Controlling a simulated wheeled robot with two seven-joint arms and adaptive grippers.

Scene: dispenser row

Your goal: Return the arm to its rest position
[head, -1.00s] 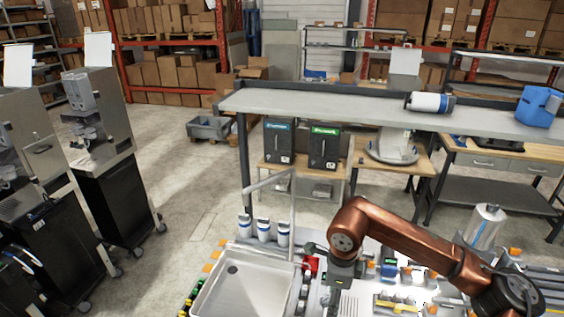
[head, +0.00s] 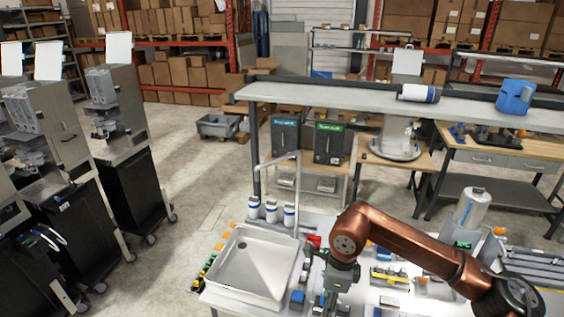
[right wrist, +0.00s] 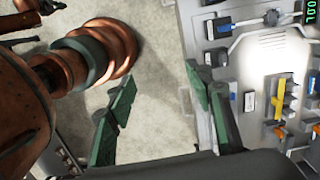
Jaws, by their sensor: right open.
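My right arm, copper-coloured, comes in from the right in the head view, bent at the elbow. Its gripper (head: 335,303) points down at the bottom of the view, over or near the bench with small parts; its fingertips are hard to make out there. In the right wrist view the two green fingers (right wrist: 160,108) stand well apart with nothing between them. Bare floor shows between them, and the bench edge lies by the right finger. My left gripper is in neither view.
A white sink tray (head: 227,291) is left of the gripper, with several white-and-blue bottles (head: 271,211) behind it. A yellow part (head: 390,277) lies on the bench to the right. Tall dispenser machines (head: 118,125) stand at left. Open floor (head: 195,185) lies between.

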